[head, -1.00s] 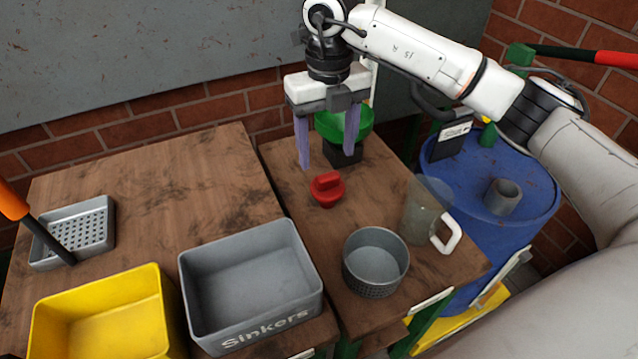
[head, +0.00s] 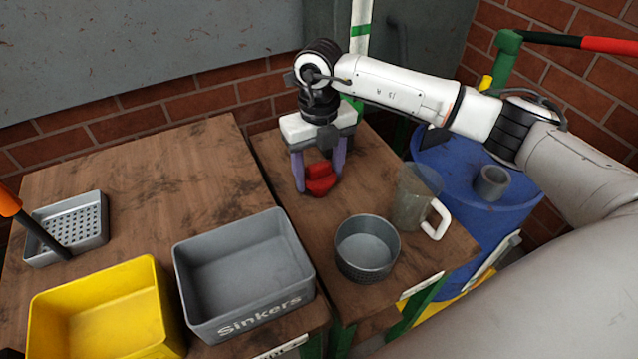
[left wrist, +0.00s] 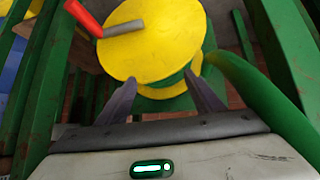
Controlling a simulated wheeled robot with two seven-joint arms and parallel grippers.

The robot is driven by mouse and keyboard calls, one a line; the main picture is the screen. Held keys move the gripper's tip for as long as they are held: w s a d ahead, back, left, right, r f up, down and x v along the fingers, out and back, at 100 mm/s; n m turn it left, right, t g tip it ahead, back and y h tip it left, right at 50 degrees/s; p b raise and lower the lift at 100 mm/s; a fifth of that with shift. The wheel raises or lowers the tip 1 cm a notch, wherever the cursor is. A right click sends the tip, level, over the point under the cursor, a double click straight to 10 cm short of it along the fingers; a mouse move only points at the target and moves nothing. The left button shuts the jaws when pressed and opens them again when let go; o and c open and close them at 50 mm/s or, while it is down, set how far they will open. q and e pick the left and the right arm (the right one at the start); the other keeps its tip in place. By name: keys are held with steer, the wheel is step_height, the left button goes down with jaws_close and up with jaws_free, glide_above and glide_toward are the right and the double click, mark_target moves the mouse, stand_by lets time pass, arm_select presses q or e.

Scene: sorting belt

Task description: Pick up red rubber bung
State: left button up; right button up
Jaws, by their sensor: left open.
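The red rubber bung (head: 321,183) stands on the narrow wooden bench, behind the grey round pot, in the head view. My right gripper (head: 319,178) points down over it, with one purple finger on each side of the bung. The bung sits on the bench between the fingers; I cannot tell whether they press on it. My left gripper (left wrist: 158,86) shows in the left wrist view, open and empty, facing a yellow round top (left wrist: 152,38) on a green stand. The bung does not show in that view.
Grey round pot (head: 366,250) and clear jug (head: 412,200) stand in front and right of the bung. The grey Sinkers bin (head: 296,303), yellow bin (head: 60,345) and perforated tray (head: 38,213) are left. A blue drum (head: 455,165) stands right.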

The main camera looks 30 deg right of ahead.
steer(key=c, duration=0.4)
steer(key=shift+c, duration=0.2)
step_height(320, 180, up, 10)
steer(key=shift+r, duration=0.1)
steer(key=o, duration=0.4)
steer(key=shift+c, duration=1.1)
